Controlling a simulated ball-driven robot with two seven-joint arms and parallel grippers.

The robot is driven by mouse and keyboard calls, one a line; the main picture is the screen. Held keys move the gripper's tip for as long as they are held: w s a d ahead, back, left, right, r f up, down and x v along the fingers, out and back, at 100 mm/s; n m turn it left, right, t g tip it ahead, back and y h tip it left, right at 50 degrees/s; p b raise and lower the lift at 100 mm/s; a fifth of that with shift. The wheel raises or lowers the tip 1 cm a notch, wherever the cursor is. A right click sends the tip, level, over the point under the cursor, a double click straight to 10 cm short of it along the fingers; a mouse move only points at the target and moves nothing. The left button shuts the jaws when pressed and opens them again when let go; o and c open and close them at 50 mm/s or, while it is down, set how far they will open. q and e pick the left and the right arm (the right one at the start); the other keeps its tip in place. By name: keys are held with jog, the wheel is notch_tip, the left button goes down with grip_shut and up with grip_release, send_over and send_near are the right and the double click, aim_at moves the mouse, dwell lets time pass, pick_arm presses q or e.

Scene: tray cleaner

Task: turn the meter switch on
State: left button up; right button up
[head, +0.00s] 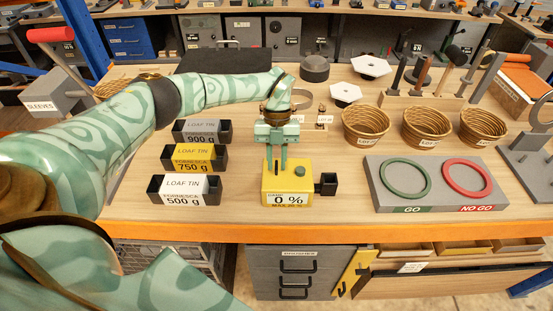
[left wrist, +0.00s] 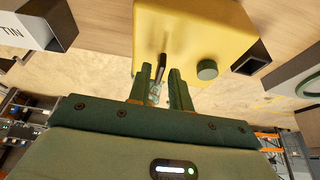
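The meter (head: 284,184) is a yellow box near the table's front edge, its display reading 0 %. It has a green knob on top and a black tube on its right side. In the left wrist view the meter (left wrist: 190,30) shows a slot with a dark switch lever (left wrist: 161,62) beside the green knob (left wrist: 207,70). My left gripper (head: 277,170) points down over the left part of the meter. In the wrist view its fingertips (left wrist: 161,72) are apart, and the lever shows between them; I cannot tell whether they touch it. My right gripper is not in view.
Loaf tins (head: 184,190) stand left of the meter. A grey GO/NO GO gauge board (head: 390,205) with green and red rings lies to the right. Wicker baskets (head: 366,126) and white hexagonal pieces (head: 371,66) stand behind. Bare wood lies between the meter and the board.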

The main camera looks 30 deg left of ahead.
pick_arm(q)
jog(key=shift+o, duration=0.2)
jog(key=b+v, duration=0.1)
jog(key=v, duration=1.5)
